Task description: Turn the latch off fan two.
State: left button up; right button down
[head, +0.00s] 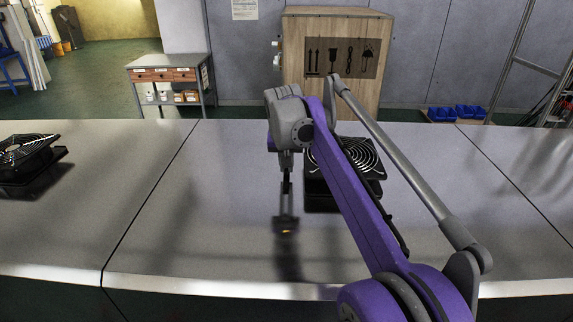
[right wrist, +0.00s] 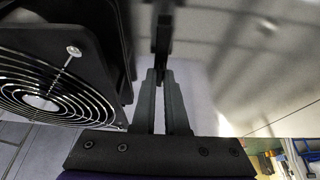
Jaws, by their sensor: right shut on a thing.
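A black fan (head: 357,160) with a round wire guard stands on the steel bench, partly hidden behind my purple right arm. The fan (right wrist: 50,90) fills the left of the right wrist view. My right gripper (head: 287,184) points down just left of this fan. In the right wrist view its fingers (right wrist: 163,78) are closed on a thin dark bar, the latch (right wrist: 162,35), beside the fan's black housing. How the latch meets the housing is hidden. No number on the fan can be read. My left gripper is not in view.
Another black fan (head: 28,155) stands at the far left of the bench (head: 150,240). Below my right gripper is a dark patch with a small orange spot, perhaps a reflection. A wooden crate (head: 300,80) and a small drawer table (head: 165,76) stand behind. The bench front is clear.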

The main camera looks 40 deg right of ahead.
aim_at(286, 185)
jog(key=c, duration=0.9)
grip_release()
jog(key=shift+c, duration=0.2)
jog(key=v, duration=1)
jog(key=shift+s+r, duration=0.15)
jog(key=shift+r, duration=0.25)
